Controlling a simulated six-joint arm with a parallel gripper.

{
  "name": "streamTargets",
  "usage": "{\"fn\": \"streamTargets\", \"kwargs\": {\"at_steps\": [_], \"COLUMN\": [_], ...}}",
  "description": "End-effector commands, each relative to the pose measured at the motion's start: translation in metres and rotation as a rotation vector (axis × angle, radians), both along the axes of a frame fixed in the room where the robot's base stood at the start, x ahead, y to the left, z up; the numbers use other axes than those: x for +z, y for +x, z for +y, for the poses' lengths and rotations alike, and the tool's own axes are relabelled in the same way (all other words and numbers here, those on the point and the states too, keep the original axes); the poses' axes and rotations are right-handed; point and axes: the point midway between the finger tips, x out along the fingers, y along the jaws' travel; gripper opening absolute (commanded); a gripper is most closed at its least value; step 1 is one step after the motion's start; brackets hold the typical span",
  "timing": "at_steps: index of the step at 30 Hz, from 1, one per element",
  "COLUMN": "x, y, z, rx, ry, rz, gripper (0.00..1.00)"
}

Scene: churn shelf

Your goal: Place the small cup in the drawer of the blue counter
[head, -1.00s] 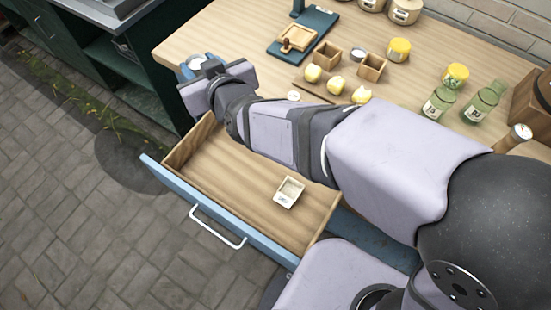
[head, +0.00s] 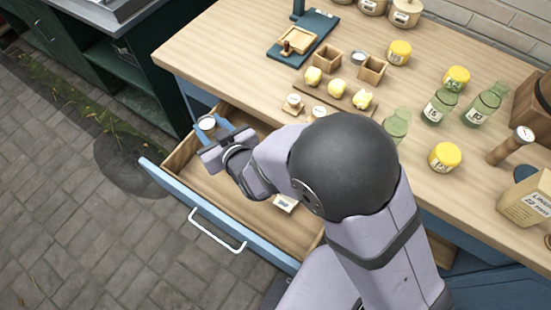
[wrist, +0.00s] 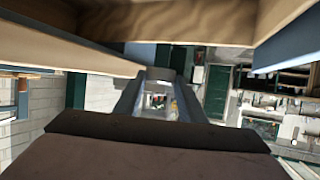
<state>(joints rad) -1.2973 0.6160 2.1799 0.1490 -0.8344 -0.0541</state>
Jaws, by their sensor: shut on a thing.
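The small cup (head: 207,123) is a small round metal cup with a pale inside, held between the fingers of my gripper (head: 213,132). It looks roughly upright. My gripper is shut on it, over the back left corner of the open drawer (head: 185,192) in the head view. The drawer has wooden walls and floor, a blue front and a white handle, and is pulled out from the blue counter (head: 190,97). In the wrist view my gripper (wrist: 158,105) points along the drawer with wooden walls around it. How high the cup is above the drawer floor is unclear.
A small white box (head: 285,203) lies in the drawer, partly behind my arm. The drawer's left and front floor looks bare. The countertop (head: 235,55) holds a dark green tray (head: 307,38), wooden boxes, yellow-lidded jars and green bottles (head: 440,105).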

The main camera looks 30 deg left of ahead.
Motion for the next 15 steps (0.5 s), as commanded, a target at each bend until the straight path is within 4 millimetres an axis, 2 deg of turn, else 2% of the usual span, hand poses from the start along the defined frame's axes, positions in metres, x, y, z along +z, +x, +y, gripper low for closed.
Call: {"fn": "streamTargets", "kwargs": {"at_steps": [1,6,15], "x": [-0.012,-0.035,-0.049], "y": [0.0,0.0,0.0], "z": [0.0,0.0,0.001], "rx": [0.0,-0.001,0.0], "ry": [-0.003,-0.002,0.002], "rz": [0.0,0.0,-0.001], "gripper": [0.15,0.15,0.15]}}
